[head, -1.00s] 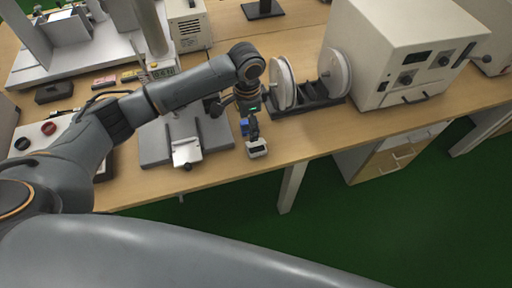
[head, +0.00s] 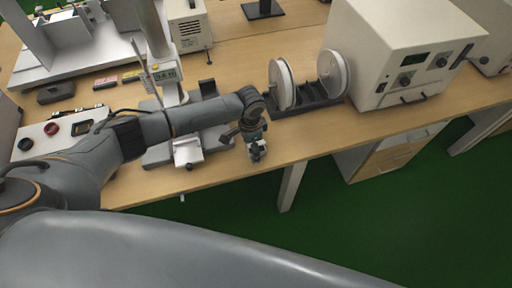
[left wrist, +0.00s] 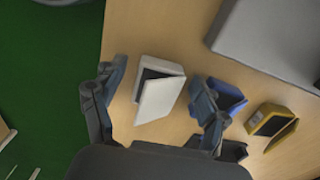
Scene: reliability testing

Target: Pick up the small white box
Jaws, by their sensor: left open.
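The small white box (left wrist: 158,92) lies on the wooden table in the left wrist view, with a dark opening on its upper left side. My left gripper (left wrist: 157,98) is open, with one finger on each side of the white box. I cannot tell whether the fingers touch it. In the head view my left gripper (head: 257,150) points down near the table's front edge and hides most of the box. My right gripper is not in view.
A blue box (left wrist: 228,95) stands close by the right finger, and a yellow box (left wrist: 270,122) lies further right. A grey base plate (left wrist: 270,38) is behind them. The reel stand (head: 304,92) and a large instrument (head: 395,55) are to the right.

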